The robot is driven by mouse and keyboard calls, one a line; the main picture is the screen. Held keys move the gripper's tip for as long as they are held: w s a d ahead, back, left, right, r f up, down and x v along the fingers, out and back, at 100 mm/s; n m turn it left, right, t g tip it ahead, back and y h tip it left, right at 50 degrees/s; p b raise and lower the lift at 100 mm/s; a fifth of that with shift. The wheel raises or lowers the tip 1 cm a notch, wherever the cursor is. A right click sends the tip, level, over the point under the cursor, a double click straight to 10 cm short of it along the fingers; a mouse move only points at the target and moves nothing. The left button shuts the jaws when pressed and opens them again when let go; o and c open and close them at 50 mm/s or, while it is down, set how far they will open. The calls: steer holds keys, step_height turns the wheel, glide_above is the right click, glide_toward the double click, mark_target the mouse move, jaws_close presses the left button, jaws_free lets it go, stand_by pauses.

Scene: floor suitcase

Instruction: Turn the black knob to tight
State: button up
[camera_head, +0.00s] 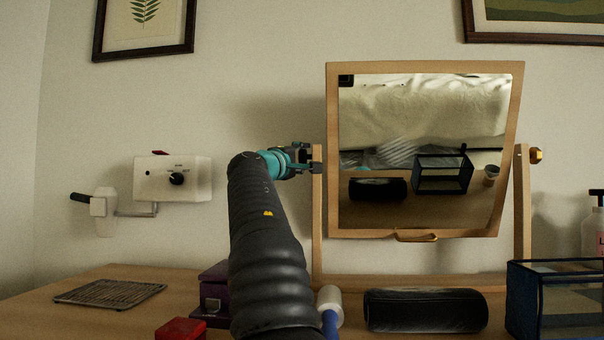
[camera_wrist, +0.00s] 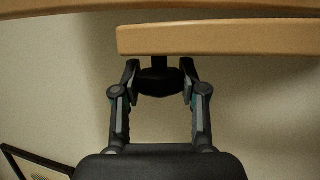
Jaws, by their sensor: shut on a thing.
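A wooden tilting mirror (camera_head: 425,67) hangs in a stand, its frame slightly skewed in the head view. The black knob (camera_wrist: 160,84) sits on the outer side of the stand's left post (camera_head: 317,220); the post is also the wooden bar (camera_wrist: 215,38) in the wrist view. My gripper (camera_head: 305,159) reaches the post from the left and mostly hides the knob in the head view. In the wrist view my gripper (camera_wrist: 160,76) has a fingertip on each side of the knob, shut on it. No mark for tight is visible.
A brass-coloured knob (camera_head: 537,155) is on the right post. A white wall box (camera_head: 200,183) with a dial is at left. On the table are a wire rack (camera_head: 110,293), purple box (camera_head: 212,292), red box (camera_head: 181,329), black case (camera_head: 425,310) and glass box (camera_head: 560,300).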

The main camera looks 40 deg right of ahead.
steer(key=h+b, duration=0.1)
steer(key=b, duration=0.2)
steer(key=shift+f+m, duration=0.3)
steer(key=shift+m, duration=0.1)
steer(key=shift+r+h+b, duration=0.3)
steer(key=shift+h+b, duration=0.3)
steer(key=shift+b, duration=0.05)
steer(key=o, duration=1.1)
steer(key=shift+o, duration=0.2)
steer(key=v, duration=1.2)
